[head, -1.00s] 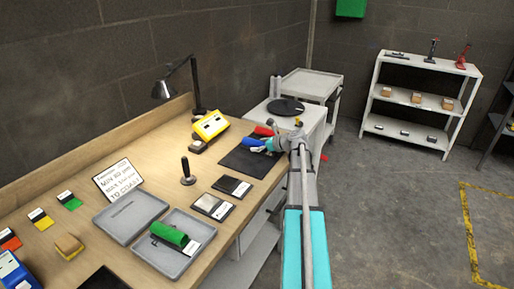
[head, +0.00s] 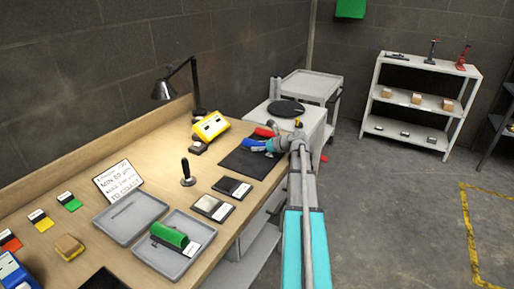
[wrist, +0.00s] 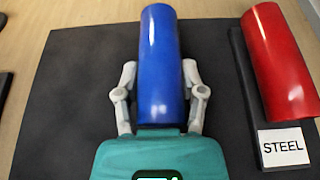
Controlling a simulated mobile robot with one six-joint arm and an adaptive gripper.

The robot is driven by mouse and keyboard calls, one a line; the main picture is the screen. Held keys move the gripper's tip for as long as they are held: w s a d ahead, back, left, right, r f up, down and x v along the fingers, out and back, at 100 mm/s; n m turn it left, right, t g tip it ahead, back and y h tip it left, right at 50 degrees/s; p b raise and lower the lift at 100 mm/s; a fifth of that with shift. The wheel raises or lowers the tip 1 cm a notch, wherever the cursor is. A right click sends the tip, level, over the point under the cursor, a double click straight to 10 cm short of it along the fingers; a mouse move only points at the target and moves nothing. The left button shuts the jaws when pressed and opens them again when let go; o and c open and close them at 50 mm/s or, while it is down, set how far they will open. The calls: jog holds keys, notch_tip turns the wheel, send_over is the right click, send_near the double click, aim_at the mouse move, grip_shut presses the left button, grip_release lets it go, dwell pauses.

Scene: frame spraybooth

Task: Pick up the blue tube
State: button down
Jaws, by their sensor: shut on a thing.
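The blue tube (wrist: 160,50) is a smooth glossy cylinder in the middle of the wrist view. My gripper (wrist: 161,82) has one grey finger on each side of it and is shut on it. In the head view the blue tube (head: 253,149) shows at the end of my gripper (head: 268,146), over the black mat (head: 240,164). I cannot tell whether the tube touches the mat. A red tube (wrist: 278,60) lies to the right in the wrist view, apart from my gripper, with a "STEEL" label (wrist: 283,145) at its near end.
A yellow device (head: 210,125) stands left of the mat. Grey trays (head: 130,217), one holding a green tube (head: 169,235), lie nearer on the bench. A black lamp (head: 180,80) stands at the wall. A cart (head: 312,84) stands beyond the bench.

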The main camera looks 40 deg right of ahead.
jog(key=shift+r, duration=0.2)
notch_tip(320, 180, up, 2)
jog(key=p, duration=0.2)
jog(key=shift+r+p, duration=0.15)
jog(key=shift+p, duration=0.2)
jog(key=s+d+r+p, duration=0.2)
jog(key=s+r+p, duration=0.8)
jog(key=s, duration=0.3)
jog(key=shift+s+d+r, duration=0.15)
jog(key=shift+s+d, duration=0.2)
jog(key=shift+s, duration=0.15)
dwell(0.5)
